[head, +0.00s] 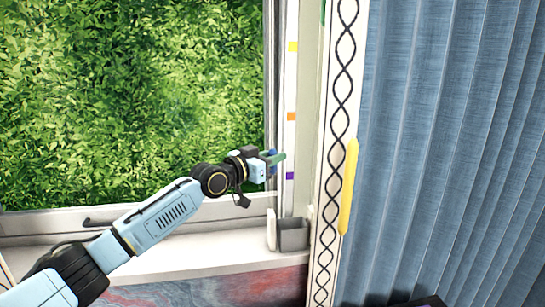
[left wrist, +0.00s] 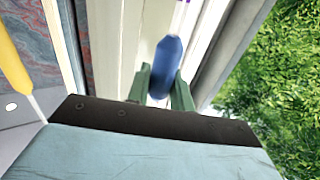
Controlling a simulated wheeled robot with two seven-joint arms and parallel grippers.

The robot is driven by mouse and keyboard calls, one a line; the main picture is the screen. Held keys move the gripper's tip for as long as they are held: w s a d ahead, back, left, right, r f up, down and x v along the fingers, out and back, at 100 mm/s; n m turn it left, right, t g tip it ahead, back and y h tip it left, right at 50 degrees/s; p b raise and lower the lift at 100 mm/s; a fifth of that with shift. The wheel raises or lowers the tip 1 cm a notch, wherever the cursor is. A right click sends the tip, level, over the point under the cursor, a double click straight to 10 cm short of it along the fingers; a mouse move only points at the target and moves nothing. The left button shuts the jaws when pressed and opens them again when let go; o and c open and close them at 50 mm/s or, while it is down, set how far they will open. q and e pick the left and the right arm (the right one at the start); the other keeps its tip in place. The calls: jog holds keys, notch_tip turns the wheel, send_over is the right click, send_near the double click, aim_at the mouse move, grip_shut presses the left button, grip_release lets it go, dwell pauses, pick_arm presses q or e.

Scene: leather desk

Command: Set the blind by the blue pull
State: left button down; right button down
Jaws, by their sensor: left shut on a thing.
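The blue pull (left wrist: 166,62) is a rounded blue piece on a thin cord in the left wrist view. My left gripper (left wrist: 161,86) has a green finger on each side of the pull and is shut on it. In the head view my left gripper (head: 275,159) is at the right side of the window, in front of the white strip (head: 291,85). The strip carries yellow, orange and purple marks, and the gripper is near the height of the purple mark (head: 290,176). Only a little blue shows there at the fingers. No lowered blind covers the visible window. My right gripper is not in view.
A yellow handle (head: 349,187) hangs to the right by a white panel with a twisted black cord (head: 341,90). A blue curtain (head: 450,130) fills the right side. A small grey box (head: 293,235) is on the sill below the gripper.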

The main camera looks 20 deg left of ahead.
pick_arm(q)
jog(key=c, duration=1.3)
grip_release()
jog(key=shift+s, duration=0.1)
jog(key=shift+v, duration=6.65)
jog(key=shift+d, duration=0.1)
